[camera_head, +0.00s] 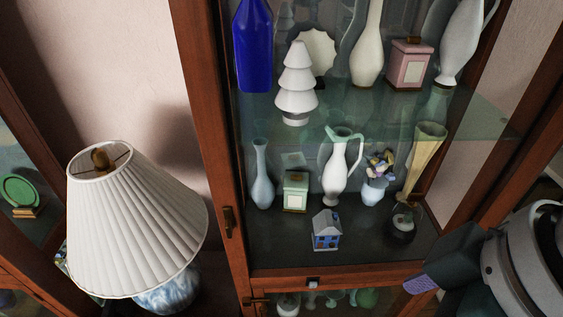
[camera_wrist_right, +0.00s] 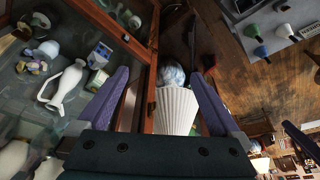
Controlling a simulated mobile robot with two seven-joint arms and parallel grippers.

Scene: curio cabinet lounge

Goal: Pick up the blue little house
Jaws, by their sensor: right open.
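The blue little house (camera_head: 326,232), with a grey roof and pale trim, stands upright on the dark lower shelf (camera_head: 275,250) of the cabinet, near its front edge. What appears to be the same house (camera_wrist_right: 100,54) shows in the right wrist view, left of the fingers. My right gripper (camera_wrist_right: 160,76) is open and empty, its two purple fingers spread apart. In the head view it is at the lower right, to the right of and apart from the house, partly cut off. My left gripper is not in view.
A white-green box (camera_head: 296,192), a jug (camera_head: 336,172), a pale blue vase (camera_head: 261,178), a flower vase (camera_head: 373,192) and a dark round item (camera_head: 403,226) stand near the house. A pleated lamp (camera_head: 135,225) stands left of the cabinet. A wooden post (camera_head: 215,120) borders the shelves.

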